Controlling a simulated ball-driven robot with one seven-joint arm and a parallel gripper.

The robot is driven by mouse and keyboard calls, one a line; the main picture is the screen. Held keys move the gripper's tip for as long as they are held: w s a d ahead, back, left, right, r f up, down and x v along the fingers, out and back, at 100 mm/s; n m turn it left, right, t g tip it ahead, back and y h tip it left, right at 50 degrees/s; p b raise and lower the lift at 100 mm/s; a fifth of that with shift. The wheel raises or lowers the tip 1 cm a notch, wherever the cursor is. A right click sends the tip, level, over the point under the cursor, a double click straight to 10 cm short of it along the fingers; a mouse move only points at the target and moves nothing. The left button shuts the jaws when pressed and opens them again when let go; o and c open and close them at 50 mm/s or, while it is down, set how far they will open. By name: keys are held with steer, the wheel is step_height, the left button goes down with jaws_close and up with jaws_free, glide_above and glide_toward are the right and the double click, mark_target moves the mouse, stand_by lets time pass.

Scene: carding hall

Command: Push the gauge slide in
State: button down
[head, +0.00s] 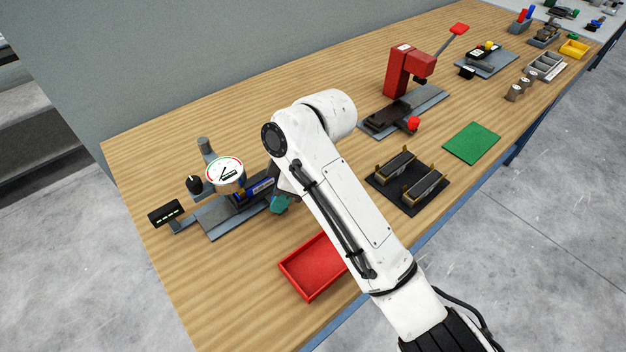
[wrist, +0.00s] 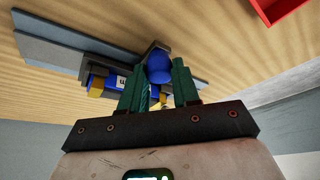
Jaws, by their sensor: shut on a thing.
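The gauge stand has a round white dial (head: 225,170) with red and green on its rim, over a grey base plate at the table's left end. Its blue slide (head: 262,186) lies in the dark rail beside the dial; the slide with a white label also shows in the wrist view (wrist: 123,83). My gripper (head: 281,203) is at the right end of this slide. In the wrist view its green fingers (wrist: 157,80) are shut on the round blue knob (wrist: 158,66), one on each side. My arm hides part of the slide's end in the head view.
A red tray (head: 312,268) lies at the front edge below my arm. A black holder with grey blocks (head: 408,180), a green mat (head: 471,143) and a red press (head: 403,72) are to the right. Wood left of the tray is bare.

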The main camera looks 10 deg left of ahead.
steer(key=s+a+p, duration=0.1)
steer(key=s+a, duration=0.1)
steer(key=s+a+p, duration=0.1)
steer(key=s, duration=0.1)
steer(key=shift+s+a+r+p, duration=0.2)
steer(key=shift+s+a+p, duration=0.1)
steer(key=shift+s+a, duration=0.05)
steer(key=shift+s+a+f, duration=0.15)
steer(key=shift+s+a, duration=0.15)
steer(key=shift+s, duration=0.05)
steer(key=c, duration=0.9)
jaws_free()
steer(key=shift+s+a, duration=0.1)
steer(key=shift+o, duration=0.4)
steer(key=shift+d+r, duration=0.3)
steer(key=shift+r, duration=0.2)
steer(key=v, duration=0.9)
steer(key=shift+r, duration=0.3)
steer(key=shift+d, duration=0.1)
